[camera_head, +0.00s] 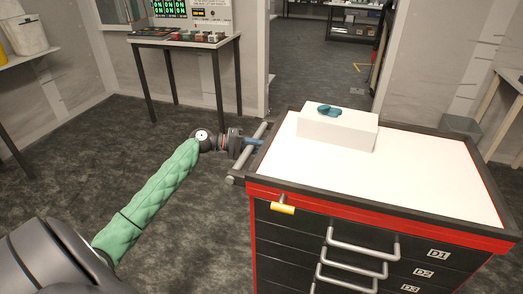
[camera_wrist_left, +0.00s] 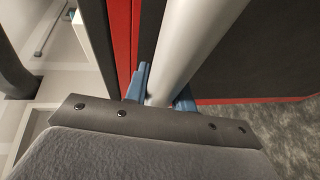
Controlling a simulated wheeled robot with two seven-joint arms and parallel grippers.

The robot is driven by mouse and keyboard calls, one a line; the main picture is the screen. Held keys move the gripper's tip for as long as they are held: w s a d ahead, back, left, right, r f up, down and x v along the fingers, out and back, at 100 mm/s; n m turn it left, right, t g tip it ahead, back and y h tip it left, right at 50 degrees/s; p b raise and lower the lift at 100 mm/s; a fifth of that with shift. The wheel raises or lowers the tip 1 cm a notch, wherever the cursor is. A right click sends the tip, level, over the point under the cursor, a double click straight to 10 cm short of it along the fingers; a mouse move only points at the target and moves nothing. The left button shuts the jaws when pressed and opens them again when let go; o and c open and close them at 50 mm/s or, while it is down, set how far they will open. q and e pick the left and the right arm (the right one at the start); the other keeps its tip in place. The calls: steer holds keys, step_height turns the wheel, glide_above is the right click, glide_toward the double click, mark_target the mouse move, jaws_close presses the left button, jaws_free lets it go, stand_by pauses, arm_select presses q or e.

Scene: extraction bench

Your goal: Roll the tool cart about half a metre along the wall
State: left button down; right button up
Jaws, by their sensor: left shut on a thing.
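The tool cart (camera_head: 440,178) stands at the right in the head view, with a white top, red trim and black drawers marked D1, D2 and D3. A grey push handle (camera_head: 236,177) runs along its left side. My left gripper (camera_head: 258,143) is shut on this handle. In the left wrist view the handle's thick grey bar (camera_wrist_left: 190,50) passes between the blue fingers (camera_wrist_left: 160,92), with the cart's red and black side behind. My right gripper is not in view. The cart's wheels are hidden.
A white box (camera_head: 335,132) with a blue item (camera_head: 329,111) on it sits on the cart top. A yellow tab (camera_head: 283,209) sticks out from the cart's front. A table (camera_head: 180,43) stands at the back wall beside an open doorway. Dark floor left of the cart is clear.

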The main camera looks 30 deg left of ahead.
arm_select(q)
steer(key=shift+a+f, duration=0.1)
steer(key=shift+a, duration=0.05)
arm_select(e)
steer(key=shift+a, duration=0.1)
arm_select(q)
steer(key=c, duration=1.2)
jaws_free()
steer(key=shift+a, duration=0.1)
steer(key=shift+o, duration=0.2)
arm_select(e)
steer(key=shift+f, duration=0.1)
arm_select(q)
steer(key=shift+s, duration=0.1)
steer(key=shift+s+a, duration=0.2)
steer(key=shift+a, duration=0.1)
steer(key=b+v, duration=0.1)
steer(key=v, duration=0.6)
steer(key=shift+b, duration=0.3)
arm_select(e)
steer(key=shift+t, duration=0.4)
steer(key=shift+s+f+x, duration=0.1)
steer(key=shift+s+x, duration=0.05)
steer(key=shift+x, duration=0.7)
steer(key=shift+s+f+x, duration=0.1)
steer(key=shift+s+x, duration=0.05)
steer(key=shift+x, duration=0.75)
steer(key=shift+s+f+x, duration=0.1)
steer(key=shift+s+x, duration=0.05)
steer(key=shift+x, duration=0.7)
